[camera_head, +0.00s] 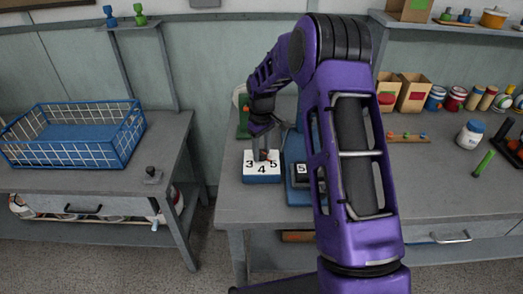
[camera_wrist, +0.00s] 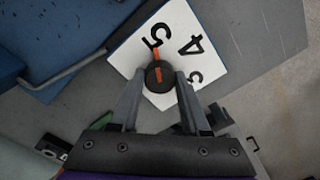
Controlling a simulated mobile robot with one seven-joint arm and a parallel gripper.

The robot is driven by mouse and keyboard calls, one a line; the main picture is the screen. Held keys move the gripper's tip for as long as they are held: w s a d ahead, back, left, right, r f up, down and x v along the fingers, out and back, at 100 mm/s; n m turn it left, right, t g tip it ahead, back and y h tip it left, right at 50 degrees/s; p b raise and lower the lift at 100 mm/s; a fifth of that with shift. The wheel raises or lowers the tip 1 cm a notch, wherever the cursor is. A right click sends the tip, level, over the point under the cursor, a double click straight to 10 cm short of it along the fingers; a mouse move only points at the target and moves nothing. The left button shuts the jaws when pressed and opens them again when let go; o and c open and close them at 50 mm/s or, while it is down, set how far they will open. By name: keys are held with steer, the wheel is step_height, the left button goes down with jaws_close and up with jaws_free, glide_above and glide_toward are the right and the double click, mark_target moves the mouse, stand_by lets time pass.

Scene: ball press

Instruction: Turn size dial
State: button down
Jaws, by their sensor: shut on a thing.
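The size dial is a white plate (camera_head: 262,177) marked 3, 4 and 5 on a blue base at the table's front left. The plate also shows in the wrist view (camera_wrist: 215,62). Its round dark knob (camera_wrist: 158,77) carries an orange pointer, which points at the 5. My gripper (camera_head: 264,154) reaches down over the dial from behind. In the wrist view my gripper (camera_wrist: 160,79) has one finger on each side of the knob and is shut on it. In the head view the fingers partly hide the knob.
A blue machine (camera_head: 297,194) with a numbered panel stands just right of the dial, partly behind my arm. Boxes (camera_head: 413,92), cans and a white jar (camera_head: 470,134) stand farther right. A blue wire basket (camera_head: 75,155) sits on the left table, across a gap.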

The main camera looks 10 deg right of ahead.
mark_target(261, 152)
steer(key=shift+c, duration=1.9)
jaws_free()
step_height(261, 152, up, 18)
steer(key=p, duration=0.1)
steer(key=shift+f, duration=0.25)
